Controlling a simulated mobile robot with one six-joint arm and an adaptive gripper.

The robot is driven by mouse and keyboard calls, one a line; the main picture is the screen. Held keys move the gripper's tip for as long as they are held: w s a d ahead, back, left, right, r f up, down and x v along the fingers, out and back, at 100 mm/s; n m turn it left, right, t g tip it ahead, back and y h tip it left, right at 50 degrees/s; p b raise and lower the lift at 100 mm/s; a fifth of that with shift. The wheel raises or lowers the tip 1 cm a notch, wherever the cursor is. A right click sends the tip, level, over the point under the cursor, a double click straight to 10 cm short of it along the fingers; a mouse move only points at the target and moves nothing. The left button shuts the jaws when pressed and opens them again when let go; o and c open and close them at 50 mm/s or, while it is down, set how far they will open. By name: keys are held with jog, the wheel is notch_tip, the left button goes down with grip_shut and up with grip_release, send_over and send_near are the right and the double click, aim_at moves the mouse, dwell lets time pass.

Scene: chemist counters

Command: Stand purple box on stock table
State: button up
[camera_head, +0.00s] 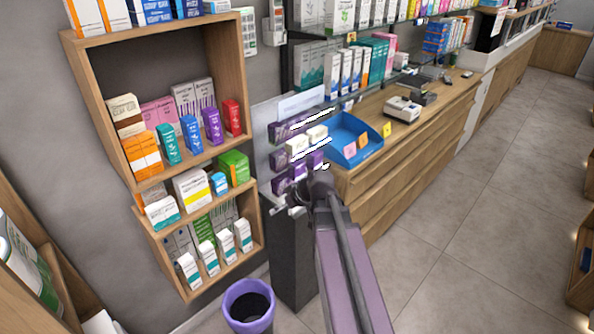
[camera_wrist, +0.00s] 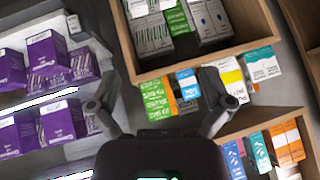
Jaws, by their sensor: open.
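Several purple boxes stand on a white tiered rack; one purple box (camera_head: 281,160) shows in the head view, left of my gripper. In the wrist view purple boxes fill the left side, including a purple box (camera_wrist: 47,62) on one tier and a purple box (camera_wrist: 62,122) on another. My gripper (camera_head: 306,191) is in front of the rack's lower tier and hides part of it. In the wrist view my gripper (camera_wrist: 160,106) has its fingers spread apart with nothing held between them. I cannot tell which surface is the stock table.
A wooden wall shelf (camera_head: 152,171) with many small boxes is left of the rack. A wooden counter (camera_head: 440,108) carrying a blue tray (camera_head: 352,140) runs to the right. A lavender bin (camera_head: 234,297) stands on the floor below.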

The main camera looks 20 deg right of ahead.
jog(key=w+d+r+t, duration=0.3)
jog(key=d+r, duration=0.1)
jog(key=d, duration=0.4)
jog(key=t, duration=0.4)
send_near(300, 164)
jog(key=s, duration=0.2)
jog(key=shift+d+r+n+h, duration=0.1)
jog(key=shift+r+n+h, duration=0.2)
jog(key=shift+r+h, duration=0.1)
jog(key=shift+w+f, duration=0.1)
jog(key=shift+g, duration=0.3)
jog(key=b+x, duration=0.3)
jog(key=x, duration=0.4)
jog(key=shift+w, duration=0.15)
jog(key=shift+w+a+f, duration=0.15)
jog(key=shift+w+a, duration=0.05)
jog(key=shift+w, duration=0.25)
jog(key=shift+r+b+x, duration=0.1)
jog(key=shift+b+x, duration=0.35)
jog(key=shift+x, duration=0.9)
jog(key=shift+r+b+x, duration=0.15)
jog(key=shift+b+x, duration=0.25)
jog(key=shift+x, duration=0.9)
jog(key=shift+w, duration=0.1)
